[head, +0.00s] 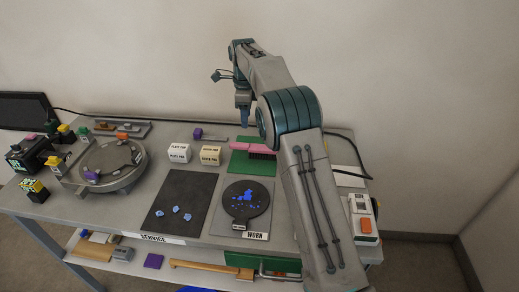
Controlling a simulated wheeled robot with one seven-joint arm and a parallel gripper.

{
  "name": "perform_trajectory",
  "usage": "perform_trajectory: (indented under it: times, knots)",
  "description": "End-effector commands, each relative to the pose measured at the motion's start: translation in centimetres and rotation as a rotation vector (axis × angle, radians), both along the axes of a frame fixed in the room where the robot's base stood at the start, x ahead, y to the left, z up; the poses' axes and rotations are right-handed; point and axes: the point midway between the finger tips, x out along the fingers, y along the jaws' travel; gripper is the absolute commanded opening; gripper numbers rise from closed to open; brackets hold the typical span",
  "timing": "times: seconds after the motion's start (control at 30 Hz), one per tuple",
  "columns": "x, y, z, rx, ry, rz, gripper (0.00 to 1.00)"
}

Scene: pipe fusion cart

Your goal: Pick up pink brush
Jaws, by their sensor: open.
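The pink brush (250,148) lies on a green mat (240,167) at the back right of the cart top. Its pink body and a dark bristle strip show, and my arm hides its right end. My gripper (243,123) points down just above and behind the brush in the picture. The gripper is small here. It is open, with nothing visible between its fingers. I cannot tell the exact height of the fingertips over the brush.
Two labelled blocks, white (178,154) and cream (210,156), stand left of the green mat. In front are a dark mat (168,222) with blue bits and a round dark plate (258,192) with blue bits. A turntable (98,183) stands left. A white device (362,220) sits right.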

Motion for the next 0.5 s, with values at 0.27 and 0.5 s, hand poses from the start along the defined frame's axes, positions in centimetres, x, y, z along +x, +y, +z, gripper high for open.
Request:
perform_trajectory:
  times: [0.27, 0.5]
  knots:
    - [0.6, 0.5, -2.9, -0.003, 0.01, -0.05, 0.49]
    - [0.6, 0.5, -7.4, -0.004, 0.008, -0.047, 0.49]
